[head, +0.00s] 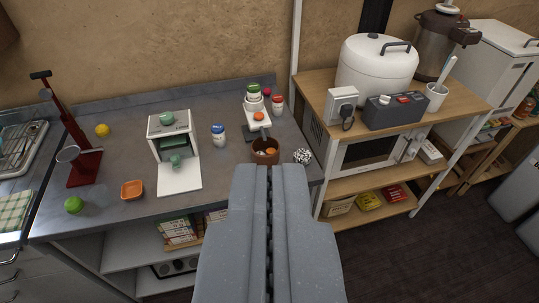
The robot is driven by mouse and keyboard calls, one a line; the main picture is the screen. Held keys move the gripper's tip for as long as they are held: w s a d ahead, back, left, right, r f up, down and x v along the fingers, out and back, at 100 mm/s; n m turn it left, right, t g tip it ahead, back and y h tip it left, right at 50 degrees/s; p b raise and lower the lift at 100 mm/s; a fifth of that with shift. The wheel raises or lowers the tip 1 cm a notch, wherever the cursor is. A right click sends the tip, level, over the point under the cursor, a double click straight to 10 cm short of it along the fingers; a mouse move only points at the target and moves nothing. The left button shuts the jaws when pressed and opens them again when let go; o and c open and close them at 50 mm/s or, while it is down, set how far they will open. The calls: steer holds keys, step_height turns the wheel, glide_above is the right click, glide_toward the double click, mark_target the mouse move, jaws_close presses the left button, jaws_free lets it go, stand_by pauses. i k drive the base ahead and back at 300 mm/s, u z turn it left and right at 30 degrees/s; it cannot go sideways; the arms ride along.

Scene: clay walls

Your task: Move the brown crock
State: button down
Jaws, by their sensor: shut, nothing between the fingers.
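The brown crock (258,157) stands on the grey counter near its front right edge, with small orange and pale things visible inside it. My gripper (263,170) is in the lower middle of the view, its two fingers shut together and empty. The fingertips appear just below the crock in the picture; I cannot tell how far apart they are in depth. The crock's lower front is close to the fingertips in the picture.
An orange bowl (132,189) and green ball (73,205) sit left. A wooden shelf (440,107) with appliances stands right.

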mark_target(258, 145)
steer(key=i, duration=1.3)
steer(key=z, duration=0.65)
